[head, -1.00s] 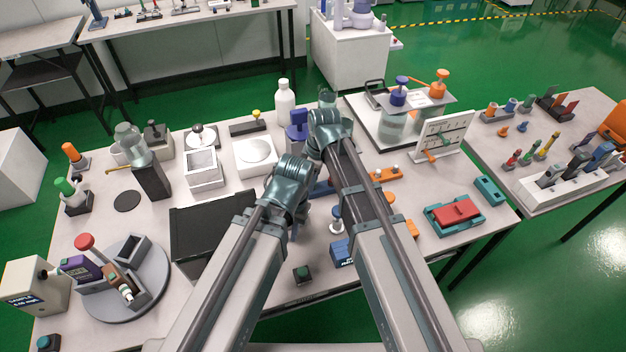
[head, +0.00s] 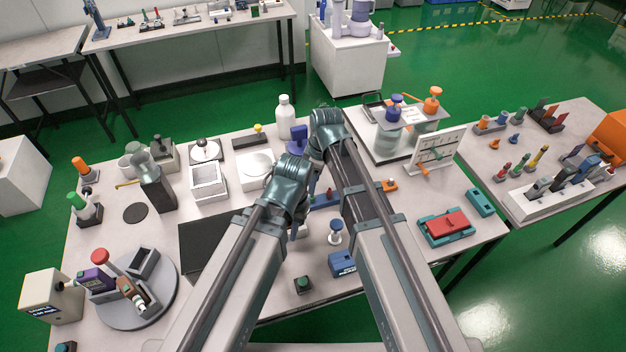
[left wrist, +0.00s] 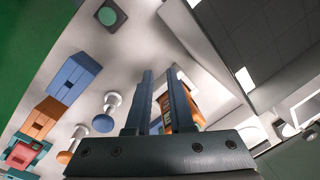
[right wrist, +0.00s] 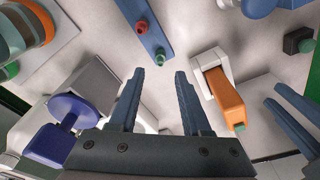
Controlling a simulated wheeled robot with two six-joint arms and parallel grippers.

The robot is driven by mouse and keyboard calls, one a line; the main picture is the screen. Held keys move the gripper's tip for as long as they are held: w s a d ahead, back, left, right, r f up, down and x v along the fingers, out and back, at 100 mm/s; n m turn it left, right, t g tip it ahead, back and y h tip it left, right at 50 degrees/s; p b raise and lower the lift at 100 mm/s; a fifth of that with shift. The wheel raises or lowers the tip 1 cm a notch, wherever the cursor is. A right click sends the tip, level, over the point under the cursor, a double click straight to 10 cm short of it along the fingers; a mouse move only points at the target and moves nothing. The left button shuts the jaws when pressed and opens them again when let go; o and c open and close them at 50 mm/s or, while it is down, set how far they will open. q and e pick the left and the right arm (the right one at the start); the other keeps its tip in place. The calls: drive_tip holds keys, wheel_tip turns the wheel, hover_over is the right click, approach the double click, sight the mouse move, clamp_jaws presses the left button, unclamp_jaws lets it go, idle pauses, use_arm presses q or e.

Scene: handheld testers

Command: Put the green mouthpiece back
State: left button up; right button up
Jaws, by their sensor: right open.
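A small green mouthpiece (right wrist: 160,56) stands at the near end of a blue strip rack (right wrist: 150,38) in the right wrist view, beside a red one (right wrist: 142,27). An orange tester (right wrist: 225,97) with a green tip (right wrist: 239,128) rests in a white holder to the right. My right gripper (right wrist: 157,72) is open and empty above the table, the rack ahead of its fingertips. My left gripper (left wrist: 162,74) has its fingers apart, with an orange body (left wrist: 190,98) behind them. In the head view, the blue rack (head: 325,199) is partly hidden by my arms.
A blue box (head: 342,263), a blue-topped stand (head: 336,228) and a green button (head: 303,284) are near the front edge. A purple-topped stand (right wrist: 70,112) is close left of my right gripper. A red-and-teal case (head: 447,227) sits right. Bare table lies between them.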

wheel_tip(320, 180, up, 7)
drive_tip(key=p, duration=0.6)
drive_tip(key=s+d+m+h, duration=0.1)
drive_tip(key=s+d+m, duration=0.1)
drive_tip(key=s+m, duration=0.3)
drive_tip(key=s+d+m+h, duration=0.1)
drive_tip(key=s+d+m, duration=0.2)
drive_tip(key=s+m, duration=0.3)
drive_tip(key=s, duration=0.5)
drive_tip(key=shift+s+d+f+g+h+b, duration=0.2)
drive_tip(key=shift+s+g+h+b, duration=0.05)
drive_tip(key=shift+g+h+b, duration=0.05)
